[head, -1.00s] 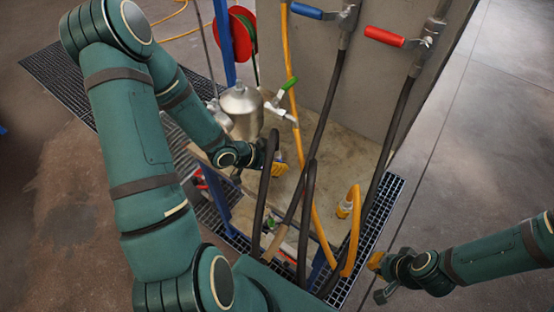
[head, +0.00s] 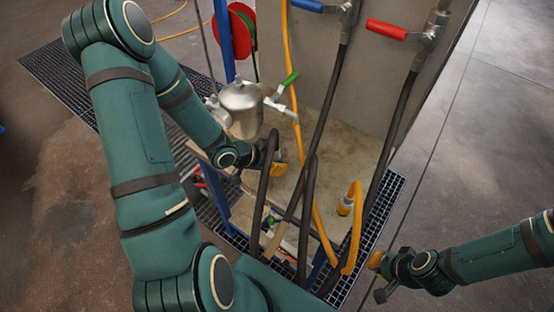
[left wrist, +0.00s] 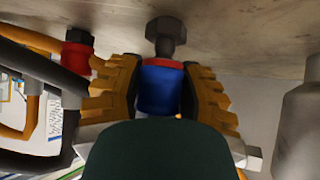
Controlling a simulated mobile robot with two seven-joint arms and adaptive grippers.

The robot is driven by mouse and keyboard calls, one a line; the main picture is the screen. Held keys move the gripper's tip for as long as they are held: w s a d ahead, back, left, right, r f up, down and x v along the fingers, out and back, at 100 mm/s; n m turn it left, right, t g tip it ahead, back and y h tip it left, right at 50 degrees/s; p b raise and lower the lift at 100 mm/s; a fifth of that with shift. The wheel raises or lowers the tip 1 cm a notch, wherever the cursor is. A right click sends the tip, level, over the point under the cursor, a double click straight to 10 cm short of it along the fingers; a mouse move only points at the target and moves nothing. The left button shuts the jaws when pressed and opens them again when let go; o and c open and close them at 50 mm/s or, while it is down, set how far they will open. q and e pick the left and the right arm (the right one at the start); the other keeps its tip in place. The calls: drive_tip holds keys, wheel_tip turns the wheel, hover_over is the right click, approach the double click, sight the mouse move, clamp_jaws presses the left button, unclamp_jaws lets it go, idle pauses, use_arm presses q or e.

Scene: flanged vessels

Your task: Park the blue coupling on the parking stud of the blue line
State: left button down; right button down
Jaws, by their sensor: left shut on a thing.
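My left gripper (head: 279,169) is low over the bench top, mostly hidden by its own arm and a black hose in the head view. In the left wrist view, its yellow fingers (left wrist: 165,95) are shut on the blue coupling (left wrist: 160,90), which has a red band at its far end. A dark stud with a wide head (left wrist: 166,32) stands on the bench surface right at that end, in line with the coupling. I cannot tell whether the coupling is seated on it. My right gripper (head: 378,277) is at the lower right, away from the bench; its opening is unclear.
A steel vessel (head: 242,110) with a green-handled valve (head: 289,79) stands behind the left gripper. Black hoses (head: 310,185) and a yellow hose (head: 354,225) hang close by. A red coupling (left wrist: 77,55) sits to the left in the wrist view. Bare floor lies at right.

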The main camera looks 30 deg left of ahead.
use_arm(q)
drive_tip(key=shift+f+b, duration=0.75)
drive_tip(key=shift+f, duration=0.2)
drive_tip(key=shift+c, duration=2.4)
unclamp_jaws()
drive_tip(key=v, duration=1.2)
